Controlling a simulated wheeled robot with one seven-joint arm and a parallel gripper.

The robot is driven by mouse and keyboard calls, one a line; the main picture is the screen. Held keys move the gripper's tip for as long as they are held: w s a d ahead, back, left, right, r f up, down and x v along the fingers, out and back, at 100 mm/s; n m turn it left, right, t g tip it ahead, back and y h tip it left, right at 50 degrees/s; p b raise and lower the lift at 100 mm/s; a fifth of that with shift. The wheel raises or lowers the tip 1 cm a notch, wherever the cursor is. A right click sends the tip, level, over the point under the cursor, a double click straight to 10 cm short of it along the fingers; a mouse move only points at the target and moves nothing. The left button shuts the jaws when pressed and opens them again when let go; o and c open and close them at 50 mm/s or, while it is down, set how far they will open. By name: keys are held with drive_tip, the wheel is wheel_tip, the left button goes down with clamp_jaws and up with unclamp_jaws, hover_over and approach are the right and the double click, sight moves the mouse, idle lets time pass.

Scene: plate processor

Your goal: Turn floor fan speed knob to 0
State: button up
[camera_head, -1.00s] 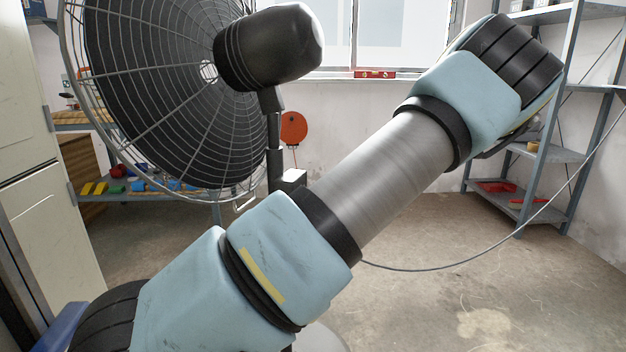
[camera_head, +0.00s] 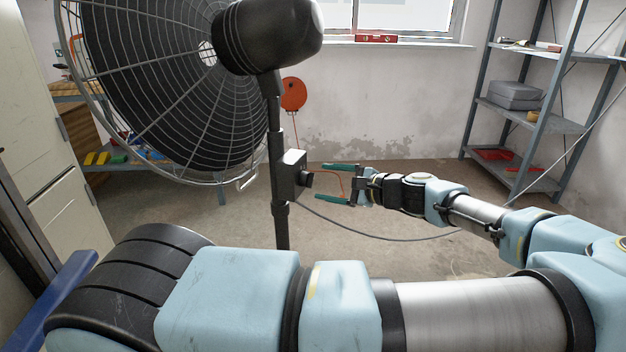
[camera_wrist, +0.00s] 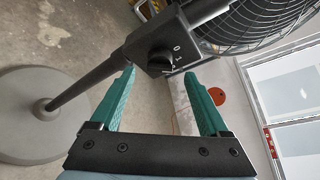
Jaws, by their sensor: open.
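The floor fan (camera_head: 180,85) stands at the left in the head view, with a wire cage, a black motor housing and a dark pole. A control box (camera_head: 291,172) sits on the pole, and its black speed knob (camera_head: 306,180) faces right. My gripper (camera_head: 334,182) is open just right of the knob, its green fingers pointing at it. In the wrist view the knob (camera_wrist: 160,56) shows beyond and between the open fingertips (camera_wrist: 160,78), with white marks beside it on the box. The fingers look apart from the knob; exact depth is hard to tell.
The fan's round grey base (camera_wrist: 35,112) shows in the wrist view. A metal shelf (camera_head: 520,110) with a grey case stands at the right. A cable (camera_head: 390,238) hangs behind my arm. A pale cabinet (camera_head: 45,170) is at the left. Floor between is mostly clear.

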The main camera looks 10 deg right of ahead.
sight(308, 180)
drive_tip(key=shift+x, duration=2.55)
drive_tip(key=shift+f, duration=0.1)
clamp_jaws()
